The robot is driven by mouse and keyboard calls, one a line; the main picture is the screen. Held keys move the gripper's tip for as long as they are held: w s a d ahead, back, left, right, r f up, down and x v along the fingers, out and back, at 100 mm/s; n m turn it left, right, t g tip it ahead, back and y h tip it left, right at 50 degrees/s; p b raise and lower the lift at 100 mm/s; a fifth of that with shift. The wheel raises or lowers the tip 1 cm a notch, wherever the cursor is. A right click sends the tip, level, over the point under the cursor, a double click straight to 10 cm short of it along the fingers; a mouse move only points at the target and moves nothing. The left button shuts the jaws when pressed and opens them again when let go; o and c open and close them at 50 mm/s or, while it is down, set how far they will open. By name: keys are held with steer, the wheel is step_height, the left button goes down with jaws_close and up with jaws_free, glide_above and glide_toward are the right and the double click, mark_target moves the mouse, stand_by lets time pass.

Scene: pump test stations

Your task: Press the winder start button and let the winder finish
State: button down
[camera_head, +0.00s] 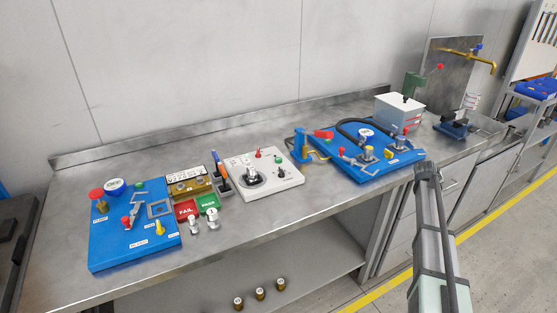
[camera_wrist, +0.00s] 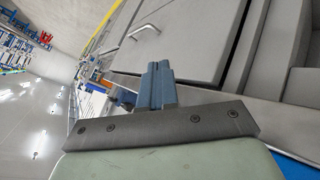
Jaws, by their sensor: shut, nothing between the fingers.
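A white station panel (camera_head: 285,185) lies in the middle of the bench in the head view. It carries a metal piece on a dark round base (camera_head: 252,178), a red-topped part (camera_head: 258,153), a green button (camera_head: 278,158) and a black knob (camera_head: 281,172). It looks like the winder, but its labels are too small to read. My gripper (camera_wrist: 158,84) shows in the wrist view with its blue-grey fingers together and empty. My arm stands at the right of the head view, in front of the bench and apart from the panel. The panel is not recognisable in the wrist view.
Blue stations stand left (camera_head: 135,245) and right (camera_head: 370,172) of the panel. Red FAIL (camera_head: 187,210) and green PASS (camera_head: 208,203) pads, with small metal parts, lie to its left. A white box (camera_head: 400,112) and brass tap (camera_head: 470,55) stand farther right. Bench front is clear.

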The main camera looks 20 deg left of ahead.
steer(key=w+r+t, duration=0.1)
steer(key=w+r, duration=0.2)
steer(key=r, duration=0.3)
steer(key=w+r+t+h, duration=0.1)
steer(key=w+r, duration=0.2)
steer(key=r, duration=0.4)
steer(key=w+r+t, duration=0.1)
steer(key=w+r, duration=0.2)
steer(key=r, duration=0.3)
steer(key=w+a+r, duration=0.2)
steer(key=a+r, duration=0.4)
steer(key=r, duration=0.2)
steer(key=s+a, duration=0.1)
steer(key=a, duration=1.2)
steer(key=g, duration=0.4)
glide_above(276, 160)
step_height(276, 160, down, 8)
steer(key=shift+w+r, duration=0.15)
steer(key=shift+r, duration=0.05)
steer(key=shift+f+y, duration=0.15)
steer(key=shift+y, duration=0.15)
steer(key=shift+f, duration=4.3)
steer(key=shift+f, duration=0.1)
